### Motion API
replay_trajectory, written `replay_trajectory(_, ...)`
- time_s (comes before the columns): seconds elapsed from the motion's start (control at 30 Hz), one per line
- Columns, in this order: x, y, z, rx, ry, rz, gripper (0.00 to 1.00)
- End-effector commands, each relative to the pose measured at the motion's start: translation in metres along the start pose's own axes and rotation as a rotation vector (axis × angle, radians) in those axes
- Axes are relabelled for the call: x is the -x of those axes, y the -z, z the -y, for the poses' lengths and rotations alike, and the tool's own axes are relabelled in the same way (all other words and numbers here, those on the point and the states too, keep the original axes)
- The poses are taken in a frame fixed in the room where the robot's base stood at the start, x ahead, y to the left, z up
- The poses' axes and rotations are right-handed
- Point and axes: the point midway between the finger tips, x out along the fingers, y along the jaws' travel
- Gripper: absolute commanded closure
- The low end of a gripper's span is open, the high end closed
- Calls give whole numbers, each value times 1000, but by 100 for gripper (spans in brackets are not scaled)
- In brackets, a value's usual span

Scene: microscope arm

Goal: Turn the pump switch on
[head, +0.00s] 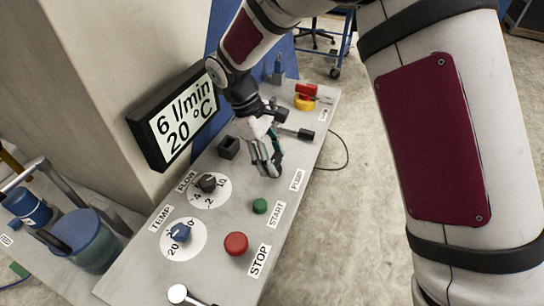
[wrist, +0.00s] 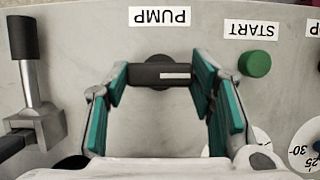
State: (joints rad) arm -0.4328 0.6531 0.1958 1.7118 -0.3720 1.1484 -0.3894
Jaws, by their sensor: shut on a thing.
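The pump switch (wrist: 160,75) is a dark rotary knob with a bar handle and a white mark, below the upside-down PUMP label (wrist: 160,16) in the wrist view. Its bar lies across the picture, with the white mark on the right half. My gripper (wrist: 160,78) is shut on the bar, one teal-padded finger at each end. In the head view my gripper (head: 270,168) reaches down to the panel beside the PUMP label (head: 297,180), and its fingers hide the switch.
On the grey panel (head: 215,282) are a green START button (head: 260,206), a red STOP button (head: 236,244), the FLOW knob (head: 207,183) and the TEMP knob (head: 180,232). A black-handled lever (wrist: 24,40) stands left in the wrist view. A display (head: 180,118) reads 6 l/min, 20 °C.

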Motion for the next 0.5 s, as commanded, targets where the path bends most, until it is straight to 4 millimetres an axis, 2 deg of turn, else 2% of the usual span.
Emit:
replay_trajectory(0.4,0,0,0,-9,4,0,78)
replay_trajectory(0.43,0,0,0,-9,4,0,43)
replay_trajectory(0.5,0,0,0,-9,4,0,30)
